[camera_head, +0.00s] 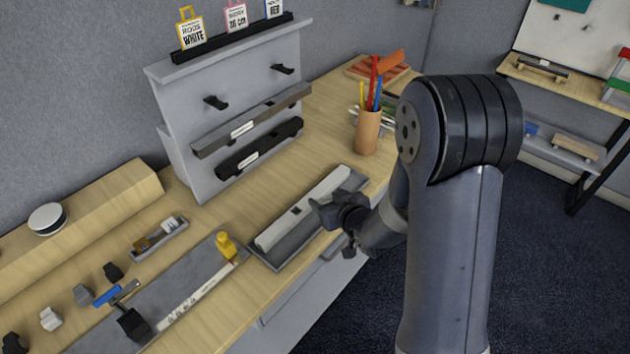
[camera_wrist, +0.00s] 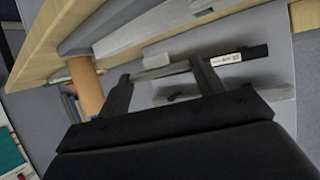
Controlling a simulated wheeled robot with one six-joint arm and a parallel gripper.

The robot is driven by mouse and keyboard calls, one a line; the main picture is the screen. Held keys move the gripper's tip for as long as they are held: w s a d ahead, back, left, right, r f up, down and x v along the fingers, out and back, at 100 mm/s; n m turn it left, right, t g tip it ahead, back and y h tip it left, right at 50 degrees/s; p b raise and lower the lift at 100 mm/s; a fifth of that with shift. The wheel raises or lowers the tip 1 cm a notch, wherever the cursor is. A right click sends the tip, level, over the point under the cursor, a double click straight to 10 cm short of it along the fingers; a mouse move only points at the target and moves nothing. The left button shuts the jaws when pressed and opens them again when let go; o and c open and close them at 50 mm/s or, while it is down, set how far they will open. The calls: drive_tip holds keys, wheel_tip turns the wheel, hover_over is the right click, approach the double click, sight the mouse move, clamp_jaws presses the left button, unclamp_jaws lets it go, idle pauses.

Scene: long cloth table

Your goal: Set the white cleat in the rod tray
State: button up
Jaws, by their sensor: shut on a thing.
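A small white piece (camera_head: 50,318), apparently the white cleat, rests on the table at the lower left among similar black and grey pieces. A long dark grey tray (camera_head: 283,262), which looks like the rod tray, lies near the front edge with a long pale bar (camera_head: 300,210) in it. My gripper (camera_head: 335,222) is beside the tray's right end, by the table edge. In the wrist view my gripper (camera_wrist: 160,70) has its fingers apart with a small pale grey piece (camera_wrist: 157,60) between the tips. I cannot tell from its shape what that piece is.
A grey rack (camera_head: 165,115) with pegs and two dark labelled bars stands behind the tray. A pencil cup (camera_head: 368,132) stands near its far end. A grey mat (camera_head: 150,300) holds a white ruler and a yellow piece. A small parts tray (camera_head: 160,240) lies to the left.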

drive_tip(key=shift+w+a+r, duration=0.45)
drive_tip(key=shift+a+r, duration=0.05)
drive_tip(key=shift+a, duration=0.05)
drive_tip(key=shift+f+b, duration=2.2)
drive_tip(key=shift+f, duration=1.1)
drive_tip(key=shift+f+b, duration=0.6)
drive_tip(key=shift+b, duration=0.05)
drive_tip(key=o, duration=1.1)
drive_tip(key=shift+s, duration=0.1)
drive_tip(key=v, duration=1)
drive_tip(key=shift+s+d+r+b, duration=0.2)
drive_tip(key=shift+d+r+b, duration=0.05)
drive_tip(key=shift+b, duration=0.05)
drive_tip(key=shift+w, duration=0.1)
